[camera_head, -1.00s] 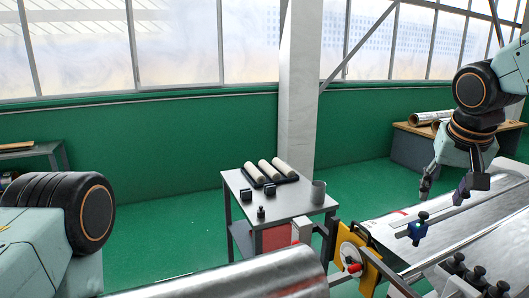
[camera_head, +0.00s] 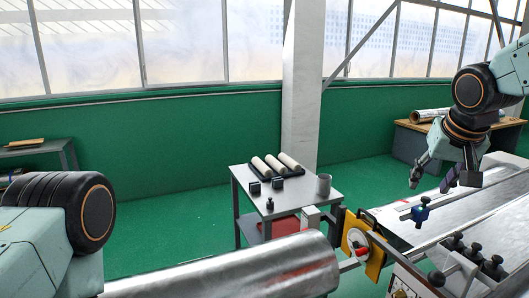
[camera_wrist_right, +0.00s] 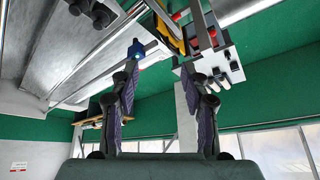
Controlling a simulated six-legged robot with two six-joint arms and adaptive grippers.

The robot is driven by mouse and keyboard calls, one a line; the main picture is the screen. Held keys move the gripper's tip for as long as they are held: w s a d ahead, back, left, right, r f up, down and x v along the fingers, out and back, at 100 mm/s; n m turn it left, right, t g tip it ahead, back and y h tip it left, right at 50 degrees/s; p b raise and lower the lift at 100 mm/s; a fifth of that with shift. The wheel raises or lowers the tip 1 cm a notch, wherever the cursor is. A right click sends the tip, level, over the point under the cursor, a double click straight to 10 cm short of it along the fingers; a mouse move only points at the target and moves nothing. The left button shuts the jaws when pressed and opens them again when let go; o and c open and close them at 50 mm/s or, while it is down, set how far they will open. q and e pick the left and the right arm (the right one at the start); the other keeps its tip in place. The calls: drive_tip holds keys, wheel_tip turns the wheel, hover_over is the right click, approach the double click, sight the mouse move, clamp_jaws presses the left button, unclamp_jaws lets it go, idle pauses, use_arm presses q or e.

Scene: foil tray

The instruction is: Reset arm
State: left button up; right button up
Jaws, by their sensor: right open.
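My right gripper (camera_head: 432,178) is open and empty at the right of the head view, above the metal-topped machine bed (camera_head: 395,238). Its two fingers also show in the right wrist view (camera_wrist_right: 160,105), spread apart with nothing between them. A blue clamp-like part (camera_head: 420,213) sits on a rail of the bed, below and beside the gripper, apart from it; it also shows in the wrist view (camera_wrist_right: 136,50). My left arm comes in at the left edge of the head view, but its gripper is not in view.
A large foil roll (camera_head: 230,272) lies across the front. A yellow bracket (camera_head: 376,258) with a red knob stands at its right end. A small grey table (camera_head: 240,182) holds several pale rollers (camera_head: 277,162) and a grey cup (camera_head: 323,184). Green floor is free left of the table.

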drive_tip(key=s+a+f+n+t+y+b, duration=0.1)
drive_tip(key=s+a+f+b, duration=0.2)
drive_tip(key=f, duration=0.9)
drive_tip(key=s+a+f+n+b, duration=0.1)
drive_tip(key=a+f+b, duration=0.3)
drive_tip(key=f, duration=0.7)
drive_tip(key=s+a+f+n+t+y+b, duration=0.1)
drive_tip(key=s+a+f+b, duration=0.2)
drive_tip(key=f, duration=0.9)
drive_tip(key=s+f+g+b, duration=0.7)
drive_tip(key=s+f+b, duration=0.6)
drive_tip(key=s+f, duration=1.7)
drive_tip(key=shift+f+h+b, duration=0.3)
drive_tip(key=shift+f+h, duration=0.1)
drive_tip(key=shift+f, duration=0.05)
